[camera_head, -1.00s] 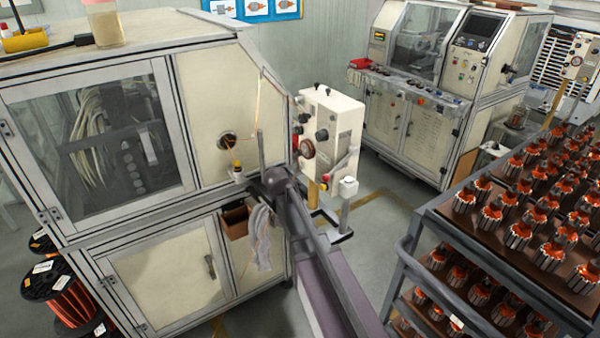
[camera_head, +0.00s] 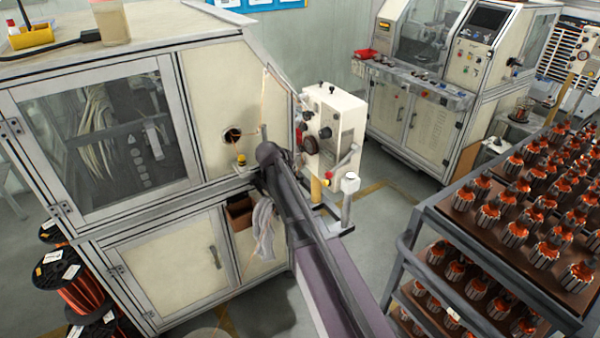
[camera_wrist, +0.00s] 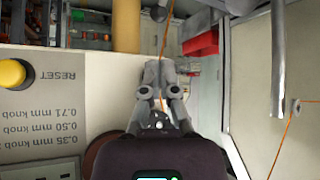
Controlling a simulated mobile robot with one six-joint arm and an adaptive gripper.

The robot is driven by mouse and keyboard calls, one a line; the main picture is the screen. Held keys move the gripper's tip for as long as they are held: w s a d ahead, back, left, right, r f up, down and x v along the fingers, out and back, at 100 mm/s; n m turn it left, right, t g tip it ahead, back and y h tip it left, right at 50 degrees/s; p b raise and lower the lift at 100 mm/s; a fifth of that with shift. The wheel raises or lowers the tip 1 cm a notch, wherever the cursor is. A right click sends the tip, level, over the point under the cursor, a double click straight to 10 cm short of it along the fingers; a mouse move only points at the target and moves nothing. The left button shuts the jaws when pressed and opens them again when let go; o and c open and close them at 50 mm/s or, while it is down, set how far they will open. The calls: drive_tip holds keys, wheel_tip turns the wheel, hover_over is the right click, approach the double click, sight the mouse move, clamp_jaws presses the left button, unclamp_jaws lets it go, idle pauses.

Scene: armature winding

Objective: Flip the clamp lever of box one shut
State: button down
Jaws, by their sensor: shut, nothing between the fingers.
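My gripper (camera_wrist: 163,75) shows in the wrist view with its fingers shut and nothing between them. A thin copper wire runs past its fingertips. Beside it is a pale panel (camera_wrist: 60,125) with upside-down RESET and knob-size lettering and a yellow button (camera_wrist: 12,73). In the head view my arm reaches to the winding machine's side, and my gripper cannot be made out there. A cream control box (camera_head: 348,110) with dark knobs stands just right of the arm. I cannot tell which box is box one, and no clamp lever can be identified for certain.
The winding machine (camera_head: 205,95) has a round wire opening in its side. A cart (camera_head: 418,250) of armatures stands at the right. A second machine (camera_head: 425,125) is at the back. A red bin (camera_wrist: 202,42) shows in the wrist view. Floor is clear between cart and machines.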

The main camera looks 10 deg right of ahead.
sight(300, 177)
drive_tip(key=shift+f, duration=0.15)
drive_tip(key=b+x, duration=0.5)
drive_tip(key=x, duration=0.2)
drive_tip(key=b+x, duration=0.2)
drive_tip(key=shift+w+d+f, duration=0.2)
drive_tip(key=shift+d, duration=0.05)
idle(0.5)
drive_tip(key=shift+s+d, duration=0.1)
drive_tip(key=shift+d, duration=0.05)
